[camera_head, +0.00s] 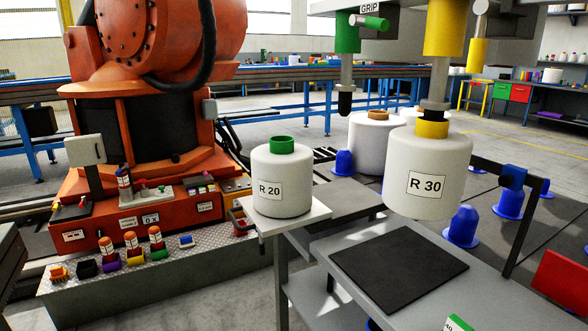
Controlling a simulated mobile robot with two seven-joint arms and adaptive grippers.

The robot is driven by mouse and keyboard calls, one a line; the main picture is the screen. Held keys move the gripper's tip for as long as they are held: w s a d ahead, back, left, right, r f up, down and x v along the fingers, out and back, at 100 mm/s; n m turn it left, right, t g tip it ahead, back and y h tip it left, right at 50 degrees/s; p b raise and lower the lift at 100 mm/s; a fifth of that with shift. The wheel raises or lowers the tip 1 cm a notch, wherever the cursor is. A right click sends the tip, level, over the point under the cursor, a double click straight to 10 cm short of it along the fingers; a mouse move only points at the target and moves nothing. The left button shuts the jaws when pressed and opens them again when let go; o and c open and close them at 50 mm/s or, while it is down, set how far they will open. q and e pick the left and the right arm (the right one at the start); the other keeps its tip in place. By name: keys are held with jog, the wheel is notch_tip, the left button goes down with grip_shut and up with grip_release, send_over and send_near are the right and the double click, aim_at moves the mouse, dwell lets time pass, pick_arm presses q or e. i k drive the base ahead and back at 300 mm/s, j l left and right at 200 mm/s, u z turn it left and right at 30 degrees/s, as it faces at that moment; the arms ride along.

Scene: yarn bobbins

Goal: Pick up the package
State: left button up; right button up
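Two white yarn packages stand out. One, labelled R 20 (283,182), has a green core top and sits upright on a small white platform (303,219) in the middle of the view. The other, labelled R 30 (428,172), has a yellow core top, in line with the dark tool (435,106) under a yellow cylinder of an overhead device. It appears to hang above the table, but I cannot tell for sure what supports it. Neither of my grippers shows in this view.
A grey table with a black mat (399,263) stands front right. A large orange robot machine (150,100) with small coloured items along its front fills the left. Another white package (372,145) and blue pegs (463,226) stand behind. A green-and-black overhead tool (345,60) hangs above.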

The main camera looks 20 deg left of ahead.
aim_at(282, 168)
jog(key=i+j+z, duration=0.15)
jog(key=j, duration=0.25)
jog(key=i+j+z, duration=0.2)
jog(key=j, duration=0.15)
jog(key=i+j+z, duration=0.15)
jog(key=j, duration=0.3)
jog(key=j+z, duration=0.2)
jog(key=j, duration=0.2)
jog(key=i+j+z, duration=0.15)
jog(key=j, duration=0.3)
jog(key=i+j+z, duration=0.2)
jog(key=j, duration=0.45)
jog(key=j+z, duration=0.15)
jog(key=j, duration=0.45)
jog(key=i+j+z, duration=0.2)
jog(key=j, duration=0.45)
jog(key=k+l, duration=0.4)
jog(key=l, duration=0.1)
